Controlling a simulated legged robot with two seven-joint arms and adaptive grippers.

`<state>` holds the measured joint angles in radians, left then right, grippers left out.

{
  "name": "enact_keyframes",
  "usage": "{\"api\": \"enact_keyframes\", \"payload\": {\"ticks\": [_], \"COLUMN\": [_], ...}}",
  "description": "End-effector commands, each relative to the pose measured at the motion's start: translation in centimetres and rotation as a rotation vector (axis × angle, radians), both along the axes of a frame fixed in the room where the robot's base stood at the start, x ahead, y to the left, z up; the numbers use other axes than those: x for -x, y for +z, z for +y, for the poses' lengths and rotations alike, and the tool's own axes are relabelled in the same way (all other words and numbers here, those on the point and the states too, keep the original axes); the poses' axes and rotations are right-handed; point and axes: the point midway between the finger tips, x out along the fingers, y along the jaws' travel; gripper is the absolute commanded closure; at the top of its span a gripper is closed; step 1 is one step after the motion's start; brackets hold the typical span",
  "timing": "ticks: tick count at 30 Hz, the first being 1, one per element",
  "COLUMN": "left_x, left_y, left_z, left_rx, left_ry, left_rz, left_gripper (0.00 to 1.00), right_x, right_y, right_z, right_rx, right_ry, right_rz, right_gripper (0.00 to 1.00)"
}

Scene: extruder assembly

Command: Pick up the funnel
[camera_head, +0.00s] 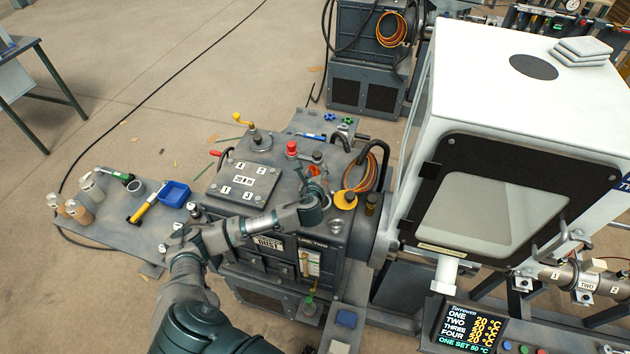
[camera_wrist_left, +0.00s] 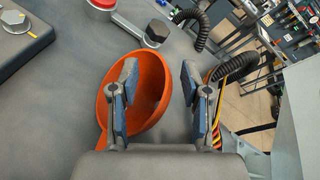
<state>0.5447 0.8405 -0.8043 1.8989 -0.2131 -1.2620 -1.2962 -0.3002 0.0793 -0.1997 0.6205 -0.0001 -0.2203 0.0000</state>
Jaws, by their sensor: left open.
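The funnel (camera_wrist_left: 150,98) is orange and round-mouthed. In the left wrist view its open mouth faces up toward the camera. In the head view only a small orange part of it (camera_head: 314,170) shows beside my gripper, on top of the dark machine. My left gripper (camera_wrist_left: 160,72) is open with nothing clamped. Its left finger overlaps the funnel's mouth, and its right finger is past the funnel's right rim, so that rim lies between the fingers. I cannot tell whether a finger touches it. In the head view the left gripper (camera_head: 318,188) is low over the machine top. My right gripper does not show.
A red knob (camera_head: 291,147), a yellow cap (camera_head: 345,199) and a coiled orange cable (camera_head: 372,172) are close to the gripper. A numbered plate (camera_head: 243,182) lies to the left. A large white housing (camera_head: 520,90) stands to the right. A side table (camera_head: 120,205) holds tools and jars.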

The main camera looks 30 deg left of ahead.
Motion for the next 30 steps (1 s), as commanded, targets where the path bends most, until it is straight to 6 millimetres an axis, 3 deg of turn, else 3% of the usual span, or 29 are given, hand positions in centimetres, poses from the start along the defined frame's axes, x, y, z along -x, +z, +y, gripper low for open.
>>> {"api": "enact_keyframes", "payload": {"ticks": [1,6,7,19,30], "left_x": [0.0,0.0,0.0,0.0,0.0], "left_y": [0.0,0.0,0.0,0.8,8.0], "left_z": [0.0,0.0,-0.1,-0.1,-0.1], "left_rx": [0.000,0.000,-0.001,0.000,0.000], "left_ry": [0.000,0.000,0.000,0.000,-0.001], "left_rz": [0.000,0.000,0.000,-0.002,-0.004], "left_gripper": [0.55,0.98,1.00,1.00,1.00], "right_x": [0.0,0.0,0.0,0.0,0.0], "right_y": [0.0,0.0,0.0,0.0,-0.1], "right_z": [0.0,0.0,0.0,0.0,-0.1], "right_rx": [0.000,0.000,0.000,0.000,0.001], "right_ry": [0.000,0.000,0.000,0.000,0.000], "right_rz": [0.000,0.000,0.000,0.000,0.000], "right_gripper": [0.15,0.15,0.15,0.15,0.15]}}
